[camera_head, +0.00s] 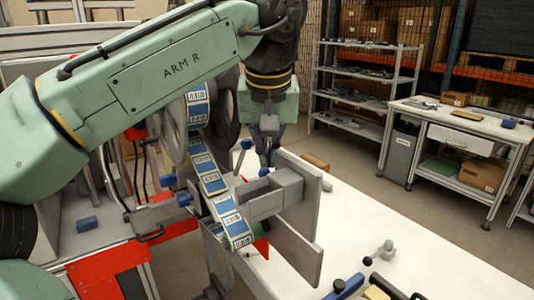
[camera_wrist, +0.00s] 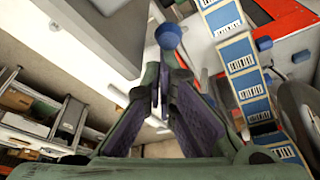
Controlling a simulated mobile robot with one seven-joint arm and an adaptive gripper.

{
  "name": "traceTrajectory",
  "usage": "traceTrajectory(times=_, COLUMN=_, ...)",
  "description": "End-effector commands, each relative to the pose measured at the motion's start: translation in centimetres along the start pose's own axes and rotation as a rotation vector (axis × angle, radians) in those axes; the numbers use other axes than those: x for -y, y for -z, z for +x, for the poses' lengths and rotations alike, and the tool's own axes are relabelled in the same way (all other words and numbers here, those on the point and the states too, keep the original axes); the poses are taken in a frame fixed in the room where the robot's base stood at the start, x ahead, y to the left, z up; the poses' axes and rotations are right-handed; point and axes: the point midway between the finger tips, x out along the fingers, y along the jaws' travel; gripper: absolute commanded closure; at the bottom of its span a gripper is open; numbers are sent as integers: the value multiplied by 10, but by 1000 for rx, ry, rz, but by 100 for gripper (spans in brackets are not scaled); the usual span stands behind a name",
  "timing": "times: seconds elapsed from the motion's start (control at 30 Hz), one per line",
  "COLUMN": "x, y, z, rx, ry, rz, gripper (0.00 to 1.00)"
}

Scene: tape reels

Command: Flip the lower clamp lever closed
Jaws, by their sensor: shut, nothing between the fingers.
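My gripper (camera_head: 266,150) points down beside the grey bracket of the tape machine, its fingers shut and empty. A lever with a blue ball knob (camera_head: 264,172) is just below the fingertips. In the wrist view a blue ball knob (camera_wrist: 168,36) lies just beyond the tips of my gripper (camera_wrist: 168,66); I cannot tell whether they touch. A second blue-knobbed lever (camera_head: 246,144) stands tilted, left of the fingers. I cannot tell for sure which lever is the lower clamp's. The lever pivots are mostly hidden by my fingers and the bracket.
The label tape (camera_head: 208,172) with blue labels runs down close on the left of my gripper. Upright grey plates (camera_head: 300,180) stand on the right. A white table (camera_head: 400,250) holds tools at its front. Metal shelves (camera_head: 365,75) stand behind, clear of the arm.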

Motion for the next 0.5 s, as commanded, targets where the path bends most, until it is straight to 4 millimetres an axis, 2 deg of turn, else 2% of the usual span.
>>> traceTrajectory(times=0.17, x=1, y=-4, z=4, rx=-33, ry=-75, rz=28, gripper=100)
traceTrajectory(times=0.5, x=11, y=-8, z=-2, rx=-124, ry=-220, rz=67, gripper=100)
